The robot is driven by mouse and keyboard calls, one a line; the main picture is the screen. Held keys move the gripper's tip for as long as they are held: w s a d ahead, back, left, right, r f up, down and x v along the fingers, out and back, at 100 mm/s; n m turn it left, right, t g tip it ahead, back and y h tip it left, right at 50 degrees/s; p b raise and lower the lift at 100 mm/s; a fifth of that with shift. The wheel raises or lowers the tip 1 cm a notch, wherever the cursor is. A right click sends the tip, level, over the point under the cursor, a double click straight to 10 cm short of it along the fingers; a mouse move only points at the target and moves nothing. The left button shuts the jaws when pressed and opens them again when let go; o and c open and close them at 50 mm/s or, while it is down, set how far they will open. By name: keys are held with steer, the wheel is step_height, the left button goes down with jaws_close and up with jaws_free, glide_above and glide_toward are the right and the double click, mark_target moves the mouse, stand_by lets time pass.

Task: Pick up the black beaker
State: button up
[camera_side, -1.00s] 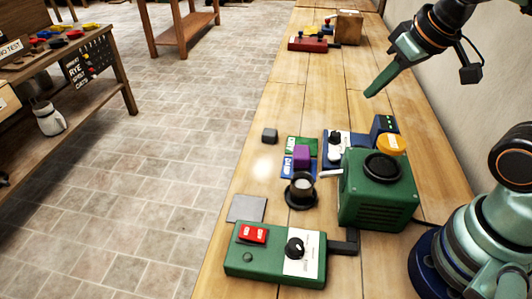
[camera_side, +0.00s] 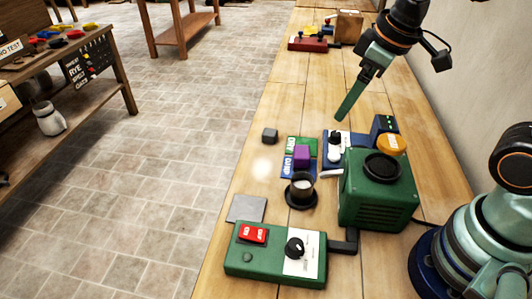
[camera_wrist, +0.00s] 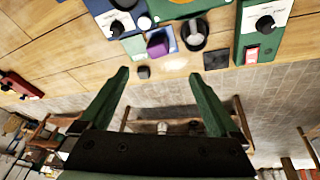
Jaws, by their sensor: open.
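The black beaker (camera_side: 301,191) stands upright on the wooden bench in the side view, with something pale showing at its mouth and a wide dark foot. In the wrist view the beaker (camera_wrist: 194,36) is near the top, right of centre. My gripper (camera_side: 343,116) is above the bench, behind the beaker and apart from it. In the wrist view my gripper (camera_wrist: 158,75) shows two green fingers spread wide with nothing between them. In the side view the fingers overlap, so the gap does not show.
A green mill (camera_side: 375,205) stands just right of the beaker. A grey cube (camera_side: 270,135), a grey plate (camera_side: 246,208) and a green switch box (camera_side: 272,262) lie nearby.

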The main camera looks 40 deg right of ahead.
mark_target(302, 182)
steer(key=w+a+f+n+g, duration=0.3)
steer(key=a+f+n+g, duration=0.1)
steer(key=a+f+n, duration=0.45)
steer(key=shift+n, duration=0.35)
steer(key=f, duration=1.1)
steer(key=shift+s+d+f, duration=0.1)
steer(key=shift+s+f, duration=0.3)
jaws_close()
